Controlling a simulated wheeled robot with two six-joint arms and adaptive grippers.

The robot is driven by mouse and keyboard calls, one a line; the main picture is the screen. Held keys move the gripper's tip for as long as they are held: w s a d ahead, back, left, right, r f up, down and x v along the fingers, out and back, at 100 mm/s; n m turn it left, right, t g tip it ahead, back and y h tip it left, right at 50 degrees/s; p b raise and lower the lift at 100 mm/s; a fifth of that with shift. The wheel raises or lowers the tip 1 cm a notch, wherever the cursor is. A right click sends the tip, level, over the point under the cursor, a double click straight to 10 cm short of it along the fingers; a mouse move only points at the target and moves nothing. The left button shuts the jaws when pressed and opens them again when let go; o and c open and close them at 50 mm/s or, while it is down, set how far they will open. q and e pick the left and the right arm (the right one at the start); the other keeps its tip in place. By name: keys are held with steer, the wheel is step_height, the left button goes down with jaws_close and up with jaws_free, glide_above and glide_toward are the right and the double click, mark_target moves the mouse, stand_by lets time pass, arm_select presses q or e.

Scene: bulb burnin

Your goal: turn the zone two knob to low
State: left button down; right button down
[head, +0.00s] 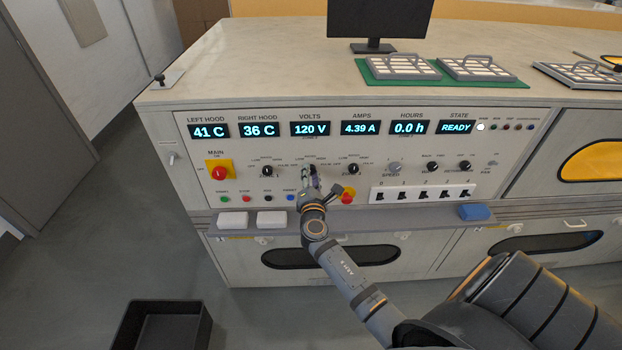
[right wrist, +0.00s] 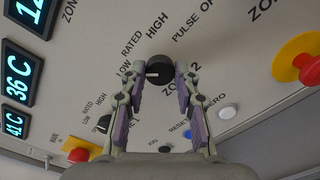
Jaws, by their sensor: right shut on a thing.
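The zone two knob (right wrist: 159,69) is a round black dial on the sloped cream panel, with LOW, RATED, HIGH and PULSE printed around it. Its white mark points left in the right wrist view, toward the side of LOW; exact alignment is hard to tell. My right gripper (right wrist: 159,82) is shut on the knob, one fingertip on each side. In the head view my right gripper (head: 308,178) reaches the panel from below and largely covers the knob. My left gripper is not in view.
The zone one knob (head: 266,170) is left of my gripper and the zone three knob (head: 353,169) right of it. A red emergency button (head: 347,196) on yellow sits close by at lower right. A grey ledge (head: 385,217) runs below the panel. The state display (head: 457,128) reads READY.

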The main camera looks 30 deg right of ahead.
stand_by(0.3)
steer(key=c, duration=1)
jaws_free()
steer(key=v, duration=1.2)
steer(key=shift+s, duration=0.1)
steer(key=shift+f, duration=0.1)
